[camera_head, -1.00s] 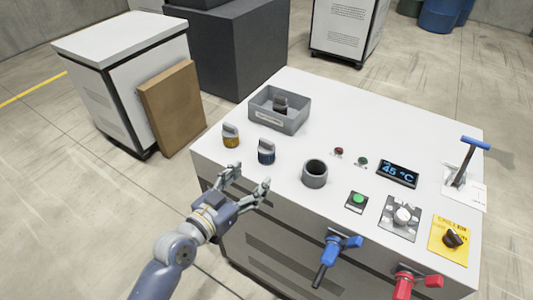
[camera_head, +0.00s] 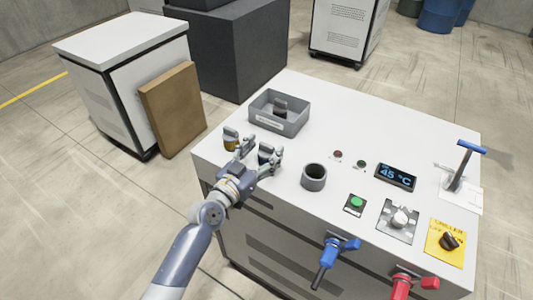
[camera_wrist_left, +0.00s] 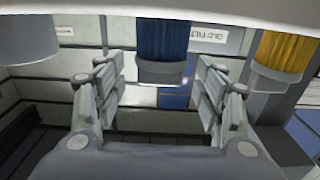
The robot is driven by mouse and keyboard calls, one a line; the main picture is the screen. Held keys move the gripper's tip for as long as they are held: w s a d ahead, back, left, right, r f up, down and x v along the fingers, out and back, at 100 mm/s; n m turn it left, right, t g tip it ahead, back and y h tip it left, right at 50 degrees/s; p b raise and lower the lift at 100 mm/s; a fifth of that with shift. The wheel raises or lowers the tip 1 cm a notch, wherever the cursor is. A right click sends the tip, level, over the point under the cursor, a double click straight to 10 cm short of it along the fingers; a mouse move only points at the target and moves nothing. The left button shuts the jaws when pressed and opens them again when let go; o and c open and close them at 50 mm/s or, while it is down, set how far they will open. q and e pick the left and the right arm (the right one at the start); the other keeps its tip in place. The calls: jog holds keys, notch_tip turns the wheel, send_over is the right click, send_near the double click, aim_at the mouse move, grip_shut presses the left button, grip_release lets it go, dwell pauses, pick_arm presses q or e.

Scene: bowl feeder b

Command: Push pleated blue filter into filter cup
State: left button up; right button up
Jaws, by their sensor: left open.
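The pleated blue filter (camera_head: 264,156) stands on the white worktop near its front left, partly hidden by my fingers. In the left wrist view the filter (camera_wrist_left: 163,38) shows blue pleats and a grey end, centred between the fingers. My left gripper (camera_head: 259,148) is open, its fingers to either side of the filter. In the wrist view there is a gap between each finger and the filter, and the gripper (camera_wrist_left: 160,82) holds nothing. The filter cup (camera_head: 314,184), a dark grey open cylinder, stands upright to the right, apart from the gripper. My right gripper is not in view.
A yellow filter (camera_head: 230,144) stands close left of the gripper. A grey bin (camera_head: 296,124) with a dark part inside is behind. Right of the cup are a green button (camera_head: 356,202), a knob panel and a display (camera_head: 396,177). Blue (camera_head: 336,247) and red valves stick out in front.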

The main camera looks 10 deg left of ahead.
pick_arm(q)
jog(key=shift+x, duration=0.95)
